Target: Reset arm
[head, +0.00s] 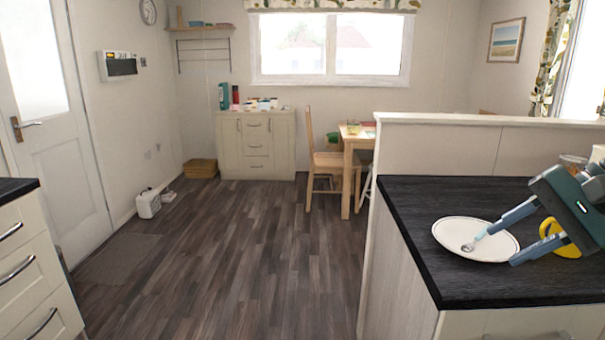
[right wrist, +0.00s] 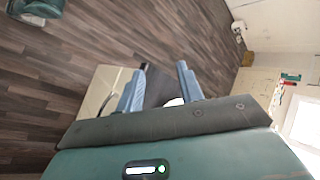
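My right gripper (head: 495,249) reaches in from the right above the black counter, its two blue-grey fingers spread apart with nothing between them. It also shows open in the right wrist view (right wrist: 163,66). In the head view the fingers are over or beside a white plate (head: 449,232) with a dark rim line. A small spoon (head: 468,246) lies on the plate near the upper fingertip; I cannot tell whether they touch. A yellow mug (head: 568,248) stands behind the gripper, partly hidden by it. My left gripper does not show in the head view.
The black counter (head: 420,205) has a raised partition (head: 440,145) behind it. Jars (head: 573,160) stand at its far right. Another counter (head: 25,260) is at the left. A wooden table (head: 348,145) and chair (head: 312,150) stand farther back. The floor (head: 230,250) between is open.

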